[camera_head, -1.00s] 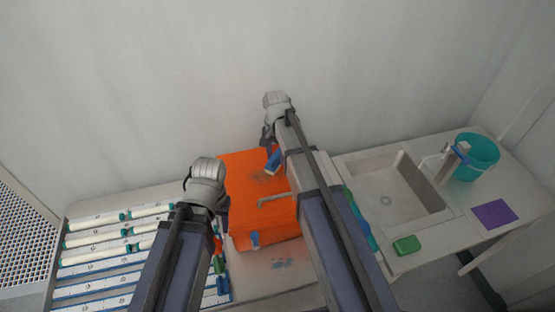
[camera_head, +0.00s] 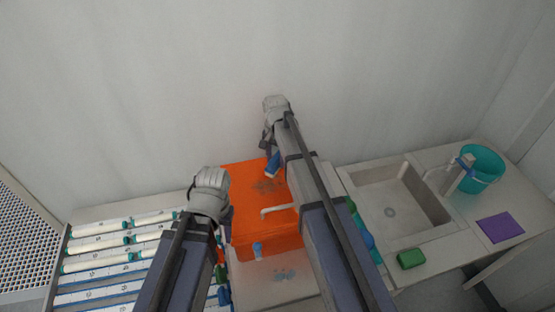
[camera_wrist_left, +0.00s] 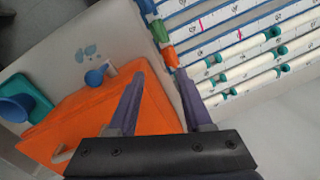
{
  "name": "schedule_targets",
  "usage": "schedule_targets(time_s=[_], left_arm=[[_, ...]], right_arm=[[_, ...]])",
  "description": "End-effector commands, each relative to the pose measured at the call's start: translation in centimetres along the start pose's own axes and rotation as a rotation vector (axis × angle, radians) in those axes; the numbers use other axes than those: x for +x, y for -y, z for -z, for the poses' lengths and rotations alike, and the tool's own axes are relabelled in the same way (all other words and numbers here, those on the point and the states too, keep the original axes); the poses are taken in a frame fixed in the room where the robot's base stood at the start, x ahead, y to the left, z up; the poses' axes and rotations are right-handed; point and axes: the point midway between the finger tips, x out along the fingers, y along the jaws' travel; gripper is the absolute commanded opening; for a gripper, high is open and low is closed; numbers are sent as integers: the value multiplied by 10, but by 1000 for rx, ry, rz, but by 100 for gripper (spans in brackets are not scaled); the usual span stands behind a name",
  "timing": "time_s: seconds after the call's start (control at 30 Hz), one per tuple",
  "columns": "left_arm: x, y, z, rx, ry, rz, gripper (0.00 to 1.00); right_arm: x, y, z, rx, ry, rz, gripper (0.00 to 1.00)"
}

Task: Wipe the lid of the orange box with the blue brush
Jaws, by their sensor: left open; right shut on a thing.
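The orange box (camera_head: 250,228) stands on the table, with a pale handle (camera_head: 278,210) and dark smudges (camera_head: 266,186) on its lid. My right gripper (camera_head: 268,148) is shut on the blue brush (camera_head: 273,165) above the rear of the lid. I cannot tell whether the brush touches the lid. My left gripper (camera_head: 221,222) is beside the box's left side, its fingers mostly hidden by the arm. In the left wrist view the left gripper (camera_wrist_left: 162,88) is open and empty, with the orange box (camera_wrist_left: 90,110) beneath and beside its fingers.
A rack of white tubes (camera_head: 115,245) lies to the left. Small coloured pieces (camera_wrist_left: 160,35) stand between rack and box. To the right are a sink (camera_head: 400,200), a green sponge (camera_head: 410,259), a teal bucket (camera_head: 485,168) and a purple cloth (camera_head: 501,228). Blue marks (camera_head: 285,275) spot the table in front.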

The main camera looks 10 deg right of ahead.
Motion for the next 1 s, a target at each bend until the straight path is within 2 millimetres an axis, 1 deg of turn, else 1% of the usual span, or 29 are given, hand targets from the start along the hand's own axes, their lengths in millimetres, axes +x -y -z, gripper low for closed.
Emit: schedule_targets(time_s=[0.17, 0.37, 0.8, 1.0], left_arm=[[2, 0, 0, 0, 0, 0, 50], [2, 0, 0, 0, 0, 0, 50], [0, 0, 0, 0, 0, 0, 50], [0, 0, 0, 0, 0, 0, 50]], right_arm=[[2, 8, -8, -1, 1, 0, 5], [2, 6, -10, 0, 1, 1, 5], [0, -17, -33, 0, 1, 0, 5], [0, -18, -33, 0, 1, 0, 5]])
